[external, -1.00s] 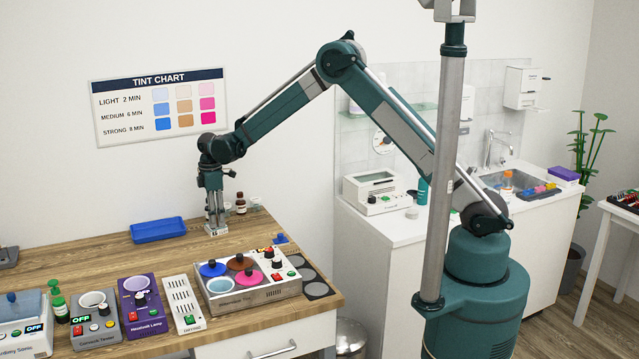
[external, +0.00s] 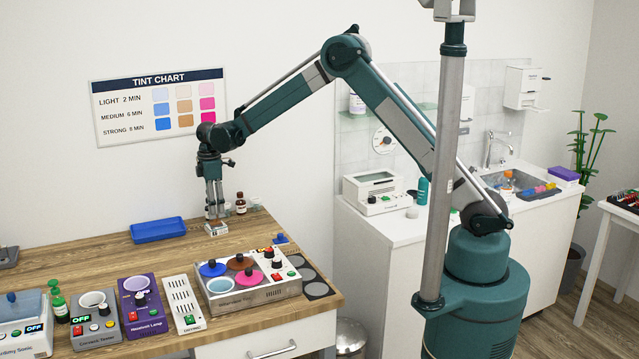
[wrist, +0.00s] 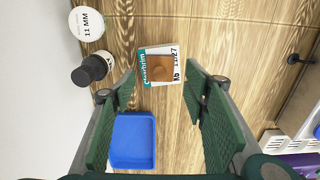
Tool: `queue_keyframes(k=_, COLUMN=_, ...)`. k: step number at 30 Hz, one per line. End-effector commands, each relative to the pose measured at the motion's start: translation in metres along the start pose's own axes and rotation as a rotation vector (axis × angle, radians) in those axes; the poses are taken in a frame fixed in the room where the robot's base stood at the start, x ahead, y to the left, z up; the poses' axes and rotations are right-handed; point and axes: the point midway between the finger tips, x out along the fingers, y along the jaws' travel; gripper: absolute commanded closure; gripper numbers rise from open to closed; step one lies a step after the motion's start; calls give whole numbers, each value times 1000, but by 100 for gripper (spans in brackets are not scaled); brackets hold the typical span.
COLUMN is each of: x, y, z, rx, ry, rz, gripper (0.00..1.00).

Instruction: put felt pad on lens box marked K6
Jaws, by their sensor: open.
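The lens box marked K6 (wrist: 144,55) stands on the wooden bench, with a white and green label and "K6 11/27" along one edge. A brown square, seemingly the felt pad (wrist: 161,64), lies flat on its top and leaves the printed edges bare. In the external view the box (external: 216,232) is small, below my gripper (external: 215,216). In the wrist view my gripper (wrist: 159,79) is open, its green fingers on either side of the box's near end, with nothing between them. The fingertips seem just above the box; the exact gap is unclear.
A blue tray (external: 158,230) lies to the left. Small bottles (external: 241,204) stand behind, near the wall; a black-capped bottle (wrist: 92,68) and a lid marked 11 MM (wrist: 86,23) are close to the box. The tint unit (external: 250,283) is in front.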

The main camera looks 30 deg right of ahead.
Motion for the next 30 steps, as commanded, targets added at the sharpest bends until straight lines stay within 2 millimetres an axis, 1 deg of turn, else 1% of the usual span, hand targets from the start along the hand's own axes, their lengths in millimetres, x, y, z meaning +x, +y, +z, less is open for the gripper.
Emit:
queue_keyframes(k=3, x=-20, y=0, z=0, rx=0, ry=0, rz=0, gripper=55)
queue_keyframes(k=9, x=-52, y=0, z=0, rx=0, ry=0, rz=0, gripper=55)
queue_keyframes(k=15, x=-72, y=0, z=0, rx=0, ry=0, rz=0, gripper=55)
queue_keyframes(k=21, x=-80, y=0, z=0, rx=0, ry=0, rz=0, gripper=55)
queue_keyframes(k=30, x=-80, y=0, z=0, rx=0, ry=0, rz=0, gripper=55)
